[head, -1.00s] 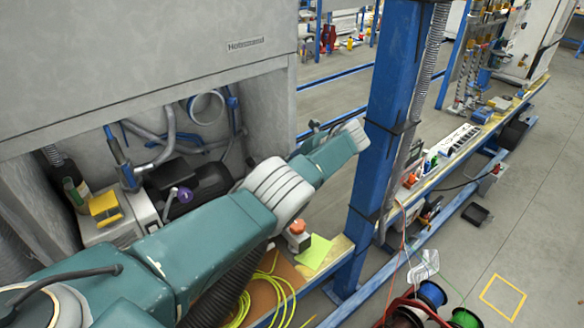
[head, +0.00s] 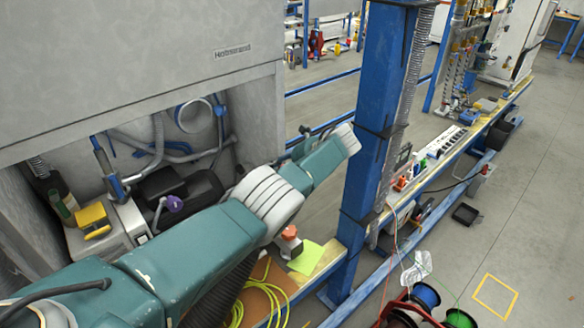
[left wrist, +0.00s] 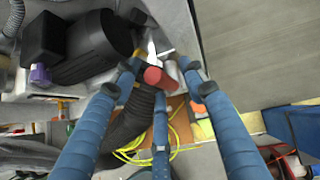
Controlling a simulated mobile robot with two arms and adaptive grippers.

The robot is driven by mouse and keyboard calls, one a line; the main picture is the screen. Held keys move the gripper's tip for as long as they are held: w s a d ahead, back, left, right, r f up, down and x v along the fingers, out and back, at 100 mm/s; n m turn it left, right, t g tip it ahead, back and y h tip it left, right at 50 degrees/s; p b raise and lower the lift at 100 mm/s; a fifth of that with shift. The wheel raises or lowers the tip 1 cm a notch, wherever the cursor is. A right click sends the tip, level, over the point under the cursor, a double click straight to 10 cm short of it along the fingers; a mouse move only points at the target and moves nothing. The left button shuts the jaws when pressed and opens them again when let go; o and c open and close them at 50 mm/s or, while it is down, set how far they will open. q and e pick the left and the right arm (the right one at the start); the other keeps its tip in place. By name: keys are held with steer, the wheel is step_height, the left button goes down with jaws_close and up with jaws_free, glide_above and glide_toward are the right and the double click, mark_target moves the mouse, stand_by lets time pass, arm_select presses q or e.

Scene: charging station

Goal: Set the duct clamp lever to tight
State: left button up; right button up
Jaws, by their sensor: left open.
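A red-ended cylinder (left wrist: 153,76), which looks like a lever grip seen nearly end-on, shows in the left wrist view. I cannot tell for certain that it is the clamp lever, or its setting. My left gripper (left wrist: 160,82) is open, its blue fingers spread around the line of sight to the red end; I see no contact. My right gripper is not in view.
A grey cabinet (head: 130,60) overhangs a recess with hoses and a purple knob (head: 175,203). A blue post (head: 380,130) stands right of my arm. An orange-capped device (head: 289,232), a yellow-green note (head: 308,256) and yellow cable (head: 268,300) are on the bench. Cable reels (head: 425,295) stand lower right.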

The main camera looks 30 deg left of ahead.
arm_select(q)
steer(key=v, duration=1.1)
steer(key=shift+d, duration=0.2)
steer(key=shift+r, duration=0.1)
